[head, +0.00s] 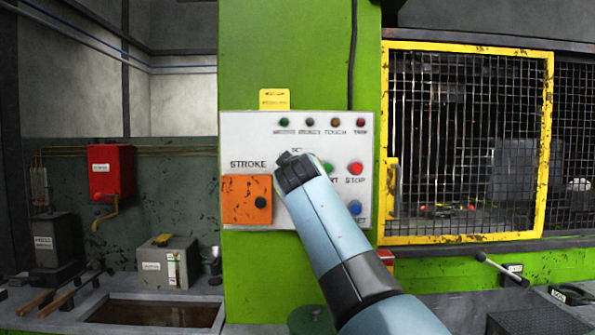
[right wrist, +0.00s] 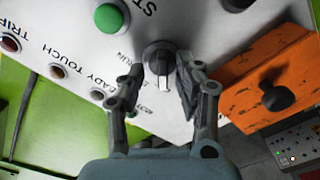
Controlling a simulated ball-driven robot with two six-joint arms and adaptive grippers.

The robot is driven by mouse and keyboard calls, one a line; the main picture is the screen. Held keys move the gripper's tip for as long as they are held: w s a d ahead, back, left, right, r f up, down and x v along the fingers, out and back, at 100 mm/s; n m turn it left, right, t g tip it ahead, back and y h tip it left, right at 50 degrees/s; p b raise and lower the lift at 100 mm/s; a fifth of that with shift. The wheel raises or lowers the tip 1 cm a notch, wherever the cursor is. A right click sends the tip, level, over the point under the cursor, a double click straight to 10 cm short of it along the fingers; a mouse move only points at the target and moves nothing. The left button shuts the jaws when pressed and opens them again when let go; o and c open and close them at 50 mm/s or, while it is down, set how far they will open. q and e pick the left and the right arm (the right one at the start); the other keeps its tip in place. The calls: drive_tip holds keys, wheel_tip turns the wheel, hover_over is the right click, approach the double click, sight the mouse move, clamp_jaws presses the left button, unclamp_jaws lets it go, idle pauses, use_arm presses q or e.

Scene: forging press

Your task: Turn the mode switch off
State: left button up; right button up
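The mode switch is a dark rotary knob (right wrist: 160,62) with a pale pointer end, on the white control panel (right wrist: 215,40). In the right wrist view its pointer end faces the bottom of the picture. My right gripper (right wrist: 160,76) is open, with one finger on each side of the knob and gaps showing between. In the head view my right gripper (head: 287,162) is in front of the panel (head: 240,128) and hides the knob. I cannot tell if a finger touches the panel. My left gripper is in neither view.
An orange plate with a black knob (head: 246,200) sits left of my gripper. A red stop button (head: 355,169), a green button (head: 327,168) and a blue button (head: 354,208) are close on the right. Indicator lamps line the panel top. A yellow-framed mesh guard (head: 548,140) stands at right.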

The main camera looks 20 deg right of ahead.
wheel_tip(320, 180, up, 10)
drive_tip(key=shift+s+f, duration=0.1)
drive_tip(key=shift+f, duration=0.05)
drive_tip(key=shift+w+f, duration=0.1)
drive_tip(key=shift+w, duration=0.1)
